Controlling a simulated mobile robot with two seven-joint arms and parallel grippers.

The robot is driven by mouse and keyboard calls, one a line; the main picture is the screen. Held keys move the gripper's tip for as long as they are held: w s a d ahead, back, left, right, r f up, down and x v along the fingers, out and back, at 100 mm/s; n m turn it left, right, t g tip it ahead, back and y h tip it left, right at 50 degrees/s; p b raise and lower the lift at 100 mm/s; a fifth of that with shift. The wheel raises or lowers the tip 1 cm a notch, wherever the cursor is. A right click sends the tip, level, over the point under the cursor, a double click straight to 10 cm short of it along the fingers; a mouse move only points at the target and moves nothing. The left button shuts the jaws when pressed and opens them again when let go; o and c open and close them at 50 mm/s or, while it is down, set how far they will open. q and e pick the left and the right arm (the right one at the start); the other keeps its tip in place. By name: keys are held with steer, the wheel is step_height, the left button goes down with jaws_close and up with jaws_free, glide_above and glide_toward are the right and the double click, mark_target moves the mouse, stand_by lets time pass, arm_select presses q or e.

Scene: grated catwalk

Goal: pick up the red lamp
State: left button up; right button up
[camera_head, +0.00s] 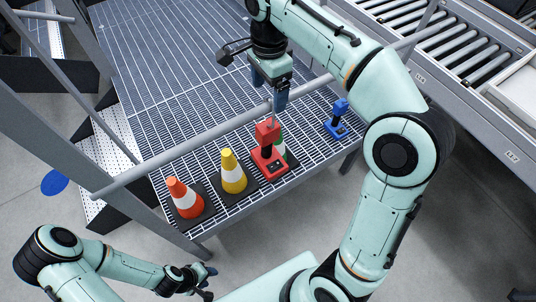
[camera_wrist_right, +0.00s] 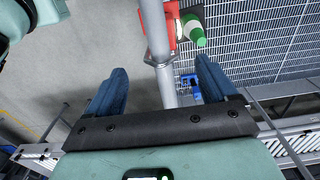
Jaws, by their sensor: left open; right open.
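The red lamp (camera_head: 270,163) stands upright on the grating near its front edge, in front of a green and white cone (camera_head: 281,145). In the right wrist view the red lamp (camera_wrist_right: 173,22) is at the top, partly cut off and crossed by the rail. My right gripper (camera_head: 269,89) is open and empty, above and behind the red lamp, apart from it. Its blue fingers (camera_wrist_right: 161,88) show spread in the wrist view. My left gripper (camera_head: 207,281) is open and low at the bottom, off the grating and away from the lamp.
A grey rail (camera_head: 190,146) runs diagonally over the grating, close to my right gripper. An orange cone (camera_head: 184,199) and a yellow cone (camera_head: 233,172) stand left of the lamp; a blue lamp (camera_head: 338,121) stands right. A roller conveyor (camera_head: 455,60) is at upper right. The rear grating is clear.

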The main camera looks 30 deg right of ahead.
mark_target(269, 100)
step_height(269, 100, down, 4)
steer(key=shift+w+d+f+b, duration=0.1)
steer(key=shift+w+d+b, duration=0.05)
steer(key=shift+b, duration=0.3)
steer(key=shift+f, duration=0.4)
steer(key=c, duration=0.3)
steer(key=shift+r, duration=0.1)
jaws_close()
